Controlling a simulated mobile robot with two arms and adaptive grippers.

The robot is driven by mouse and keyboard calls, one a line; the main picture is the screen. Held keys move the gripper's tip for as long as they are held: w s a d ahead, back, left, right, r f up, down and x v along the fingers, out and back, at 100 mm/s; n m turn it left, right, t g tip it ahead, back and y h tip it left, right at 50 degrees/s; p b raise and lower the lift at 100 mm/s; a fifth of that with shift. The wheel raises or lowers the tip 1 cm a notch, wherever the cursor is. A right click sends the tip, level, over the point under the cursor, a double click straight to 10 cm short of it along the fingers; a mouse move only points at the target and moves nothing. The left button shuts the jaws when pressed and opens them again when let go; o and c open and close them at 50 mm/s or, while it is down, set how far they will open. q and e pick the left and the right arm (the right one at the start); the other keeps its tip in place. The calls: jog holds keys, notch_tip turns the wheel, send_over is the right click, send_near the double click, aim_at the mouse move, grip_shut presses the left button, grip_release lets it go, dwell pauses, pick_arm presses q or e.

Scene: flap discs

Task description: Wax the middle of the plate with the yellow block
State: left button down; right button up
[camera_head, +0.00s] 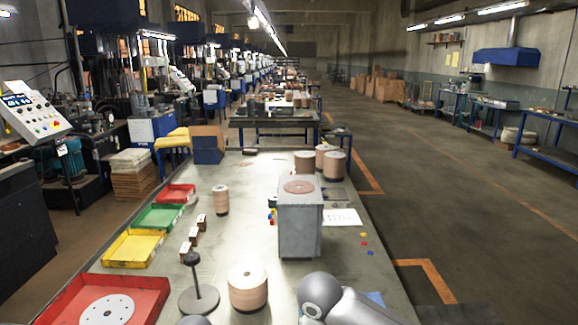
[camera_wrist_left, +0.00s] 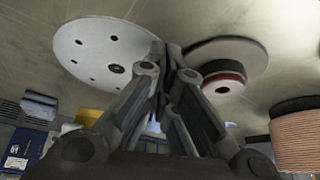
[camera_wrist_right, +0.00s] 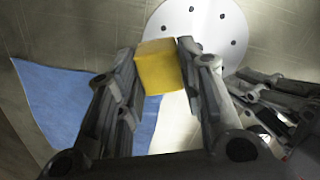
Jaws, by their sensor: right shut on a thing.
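The plate is a white disc with a ring of small dark holes. It shows in the left wrist view (camera_wrist_left: 92,45) and the right wrist view (camera_wrist_right: 215,25). My left gripper (camera_wrist_left: 172,62) has its fingertips close together at the plate's edge and seems shut on it; it also shows in the right wrist view (camera_wrist_right: 245,82). The yellow block (camera_wrist_right: 158,68) is held between the fingers of my right gripper (camera_wrist_right: 160,55), in front of the plate's near side in that view. Whether the block touches the plate cannot be told. Both grippers are out of the head view.
A similar holed disc (camera_head: 105,310) lies in a red tray (camera_head: 152,290). A dark stand with a rod (camera_head: 198,298), a copper-coloured stack (camera_head: 248,288) and a grey block (camera_head: 300,225) stand on the bench. A blue cloth (camera_wrist_right: 60,95) lies at left in the right wrist view.

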dwell(0.7)
jog(key=shift+w+a, duration=1.75)
jog(key=shift+a, duration=0.15)
jog(key=shift+f, duration=2.35)
jog(key=shift+s, duration=0.1)
